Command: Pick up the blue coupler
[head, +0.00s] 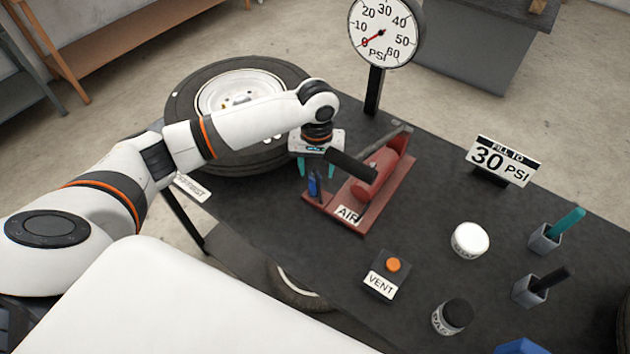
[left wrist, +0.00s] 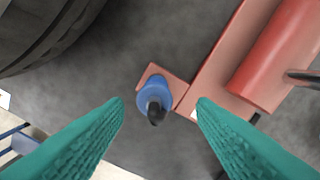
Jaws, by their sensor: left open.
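The blue coupler (head: 314,184) stands at the left corner of the red air pump base in the head view. In the left wrist view the blue coupler (left wrist: 155,97) sits on a small red tab, with a dark tip on it. My left gripper (head: 317,172) has teal fingers and is above the coupler. In the left wrist view its fingers (left wrist: 160,105) are spread apart, and the coupler lies in the gap between them, nearer the left finger, with no visible contact. My right gripper is not in view.
The red pump (head: 381,170) with its black handle stands right of the gripper. A tire (head: 190,110) lies behind my left arm. A gauge (head: 385,32), a vent box (head: 385,279), a white-lidded jar (head: 470,240) and a sign (head: 502,160) stand on the dark table (head: 440,205).

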